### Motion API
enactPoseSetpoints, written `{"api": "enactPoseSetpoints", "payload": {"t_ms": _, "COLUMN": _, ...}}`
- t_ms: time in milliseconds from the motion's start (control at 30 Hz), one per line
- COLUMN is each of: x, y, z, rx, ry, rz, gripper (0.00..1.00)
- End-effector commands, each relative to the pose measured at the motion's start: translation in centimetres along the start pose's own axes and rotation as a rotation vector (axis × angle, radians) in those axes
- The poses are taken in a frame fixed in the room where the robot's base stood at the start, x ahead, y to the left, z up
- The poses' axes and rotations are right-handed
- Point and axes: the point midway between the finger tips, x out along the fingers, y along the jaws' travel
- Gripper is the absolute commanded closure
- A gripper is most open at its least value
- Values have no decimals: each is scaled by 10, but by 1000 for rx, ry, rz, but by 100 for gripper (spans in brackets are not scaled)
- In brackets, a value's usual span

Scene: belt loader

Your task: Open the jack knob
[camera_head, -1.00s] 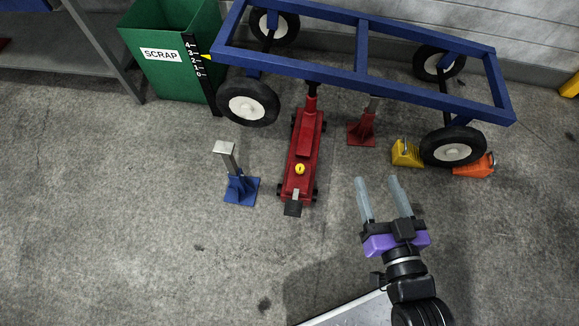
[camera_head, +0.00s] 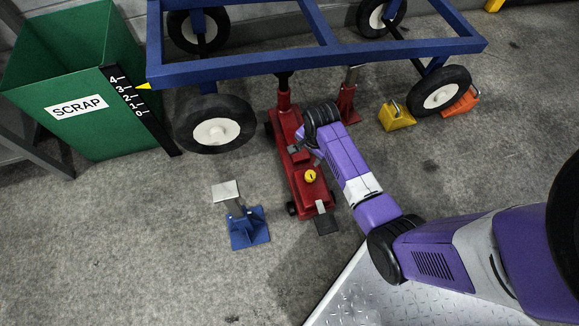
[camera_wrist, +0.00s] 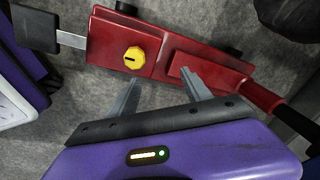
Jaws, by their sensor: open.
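The jack knob (camera_head: 310,176) is a small yellow dial on top of the red floor jack (camera_head: 318,196). In the wrist view the knob (camera_wrist: 134,57) shows a dark slot across its face, near the pedal end of the jack (camera_wrist: 103,45). My gripper (camera_wrist: 160,85) is open and empty in the wrist view. Its left fingertip is just below the knob and its right fingertip is near the raised red block; I cannot tell how high they are above the jack. In the head view my arm reaches over the jack and mostly hides the gripper.
The blue cart frame (camera_head: 250,66) rests over the jack's far end. A blue jack stand (camera_head: 246,226) stands to the left and a red stand (camera_head: 347,102) behind. Yellow (camera_head: 396,117) and orange (camera_head: 461,101) chocks sit by the right wheel. The green scrap bin (camera_head: 70,70) is at left.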

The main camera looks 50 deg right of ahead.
Motion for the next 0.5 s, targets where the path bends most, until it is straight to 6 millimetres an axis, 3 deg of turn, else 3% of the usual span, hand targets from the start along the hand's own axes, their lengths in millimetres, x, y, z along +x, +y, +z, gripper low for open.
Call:
{"api": "enactPoseSetpoints", "payload": {"t_ms": 33, "x": 4, "y": 16, "z": 8, "rx": 42, "ry": -27, "rz": 57, "gripper": 43}}
{"api": "enactPoseSetpoints", "payload": {"t_ms": 133, "x": 4, "y": 32, "z": 16, "rx": 114, "ry": -54, "rz": 124, "gripper": 43}}
{"api": "enactPoseSetpoints", "payload": {"t_ms": 333, "x": 11, "y": 39, "z": 20, "rx": 171, "ry": -60, "rz": 150, "gripper": 43}}
{"api": "enactPoseSetpoints", "payload": {"t_ms": 500, "x": 37, "y": 42, "z": 22, "rx": 169, "ry": -59, "rz": 149, "gripper": 43}}
